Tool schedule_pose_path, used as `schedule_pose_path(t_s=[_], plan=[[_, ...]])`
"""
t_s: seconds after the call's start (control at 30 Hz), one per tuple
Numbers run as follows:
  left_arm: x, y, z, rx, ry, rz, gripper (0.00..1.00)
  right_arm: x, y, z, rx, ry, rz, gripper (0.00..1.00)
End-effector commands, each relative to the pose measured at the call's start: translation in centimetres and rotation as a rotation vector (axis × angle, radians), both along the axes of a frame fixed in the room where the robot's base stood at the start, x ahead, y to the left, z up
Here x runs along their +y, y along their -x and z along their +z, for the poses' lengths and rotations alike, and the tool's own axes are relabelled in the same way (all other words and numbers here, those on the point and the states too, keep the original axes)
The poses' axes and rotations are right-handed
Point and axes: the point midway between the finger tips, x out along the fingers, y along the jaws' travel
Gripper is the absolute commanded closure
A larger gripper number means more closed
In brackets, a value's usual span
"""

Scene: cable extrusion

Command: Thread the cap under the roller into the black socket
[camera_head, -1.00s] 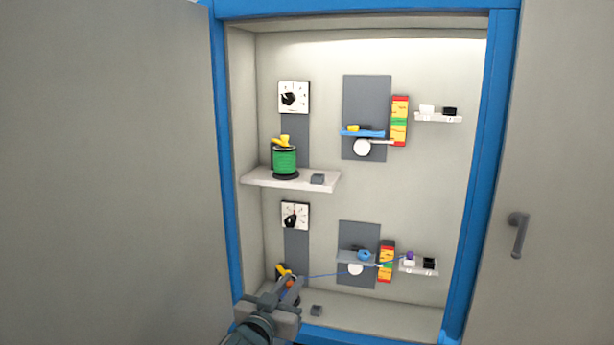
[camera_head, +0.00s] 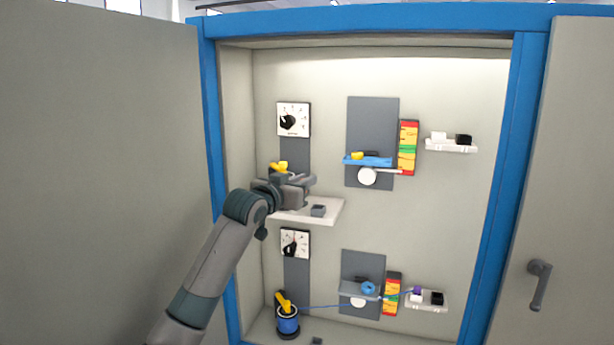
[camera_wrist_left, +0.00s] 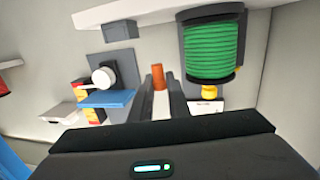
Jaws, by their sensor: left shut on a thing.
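My left gripper (camera_head: 300,185) is at the upper shelf, in front of the upper spool. In the left wrist view its fingers (camera_wrist_left: 160,95) are shut on a small orange-tipped piece (camera_wrist_left: 158,77) with a pale lower part; I cannot tell if a cable trails from it. That view is upside down and shows the green spool (camera_wrist_left: 212,45) with its yellow part (camera_wrist_left: 209,92). The upper white roller (camera_head: 367,176) sits under a blue ledge (camera_head: 375,161); both are clear of the gripper. The upper black socket (camera_head: 463,140) is at the right. My right gripper is not in view.
Below, a blue spool (camera_head: 288,320) feeds a blue cable past the lower roller (camera_head: 358,302) to a purple cap (camera_head: 417,290) at the lower sockets. A small grey block (camera_head: 318,210) lies on the upper shelf (camera_head: 325,218). Cabinet doors stand open either side.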

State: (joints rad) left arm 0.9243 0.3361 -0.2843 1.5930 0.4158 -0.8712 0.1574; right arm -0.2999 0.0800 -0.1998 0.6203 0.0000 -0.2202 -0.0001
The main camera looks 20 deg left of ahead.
Motion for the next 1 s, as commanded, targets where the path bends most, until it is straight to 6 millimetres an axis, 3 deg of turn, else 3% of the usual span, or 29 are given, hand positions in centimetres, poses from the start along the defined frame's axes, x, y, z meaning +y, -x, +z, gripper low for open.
schedule_pose_path(t_s=[0.53, 1.0], plan=[[0.1, -0.1, -0.2, 0.000, 0.000, 0.000, 1.00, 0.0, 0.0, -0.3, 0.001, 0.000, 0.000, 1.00], [1.6, -0.8, -2.6, 0.001, 0.001, 0.000, 1.00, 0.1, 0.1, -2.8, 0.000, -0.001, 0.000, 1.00]])
